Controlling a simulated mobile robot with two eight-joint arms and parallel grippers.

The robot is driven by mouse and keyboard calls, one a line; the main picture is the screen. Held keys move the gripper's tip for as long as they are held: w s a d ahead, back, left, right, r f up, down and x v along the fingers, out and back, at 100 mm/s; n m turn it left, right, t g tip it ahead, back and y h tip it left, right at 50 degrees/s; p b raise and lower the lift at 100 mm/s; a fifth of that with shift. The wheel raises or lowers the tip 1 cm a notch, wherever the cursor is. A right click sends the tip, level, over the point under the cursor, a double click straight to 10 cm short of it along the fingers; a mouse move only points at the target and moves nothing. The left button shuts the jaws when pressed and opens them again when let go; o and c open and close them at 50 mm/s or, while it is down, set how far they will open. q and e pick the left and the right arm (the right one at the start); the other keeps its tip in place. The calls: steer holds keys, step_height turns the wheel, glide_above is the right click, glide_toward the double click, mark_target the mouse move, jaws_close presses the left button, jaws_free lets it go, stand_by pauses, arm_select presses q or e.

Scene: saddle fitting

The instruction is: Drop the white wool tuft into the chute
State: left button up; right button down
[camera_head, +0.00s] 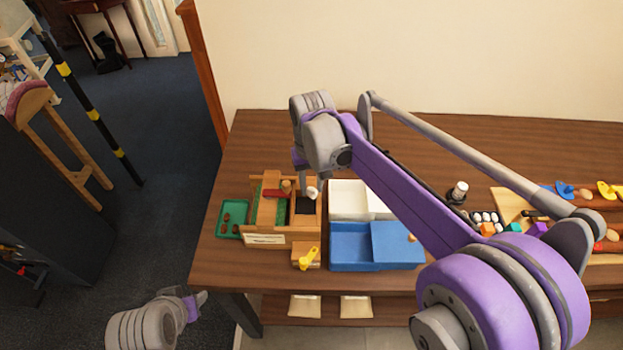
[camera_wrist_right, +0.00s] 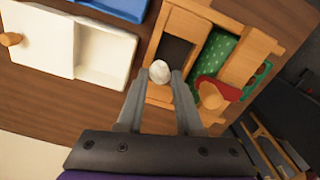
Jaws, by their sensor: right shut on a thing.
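The white wool tuft (camera_wrist_right: 160,72) is between the fingertips of my right gripper (camera_wrist_right: 157,80), which is shut on it. In the head view the tuft (camera_head: 312,192) shows below my right wrist, over the right part of a wooden box. That part has a dark square opening (camera_wrist_right: 177,52), which looks like the chute; it also shows in the head view (camera_head: 305,207). In the wrist view the tuft overlaps the opening's near edge; its height above it is unclear. My left gripper (camera_head: 201,298) is low at the left, off the table; its jaws are too small to read.
The wooden box also has a green dotted compartment (camera_wrist_right: 216,54) and a red piece (camera_wrist_right: 217,89). A green tray (camera_head: 231,219) stands left of it, a white box (camera_head: 348,200) and blue box (camera_head: 350,246) right of it. A yellow item (camera_head: 308,259) sits in front.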

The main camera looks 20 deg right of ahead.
mark_target(312, 188)
steer(key=shift+f, duration=0.15)
steer(key=shift+c, duration=2.4)
jaws_free()
steer(key=shift+w, duration=0.1)
step_height(312, 188, up, 11)
steer(key=shift+p, duration=0.3)
steer(key=shift+f, duration=0.1)
steer(key=s+d+f+t, duration=0.2)
steer(key=s+f+t, duration=0.1)
steer(key=s+f, duration=0.4)
steer(key=s+d+f+t, duration=0.2)
steer(key=s+f, duration=0.5)
steer(key=s, duration=0.4)
steer(key=shift+s+d+f+t, duration=0.15)
steer(key=shift+s+d+t, duration=0.2)
steer(key=shift+d+t, duration=0.05)
